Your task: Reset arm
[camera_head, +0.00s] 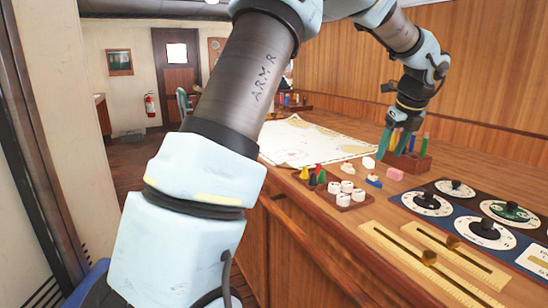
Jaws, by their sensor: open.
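My arm crosses the view from the lower left, over the top, and down to the right. My gripper (396,143) points down, open, at a small wooden holder (410,162) on the counter. Its teal fingers are at or just behind the holder's back edge. A green stick-like item (425,146) stands upright in the holder beside the fingers. I cannot tell whether the fingers touch the holder or anything in it.
The wooden counter (330,225) holds a chart (308,143), a tray of white pieces (346,194), small coloured pieces, a dial panel (470,222) and brass rulers (430,262). A wood-panelled wall (480,70) stands behind. Floor shows at the left, toward a door (178,75).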

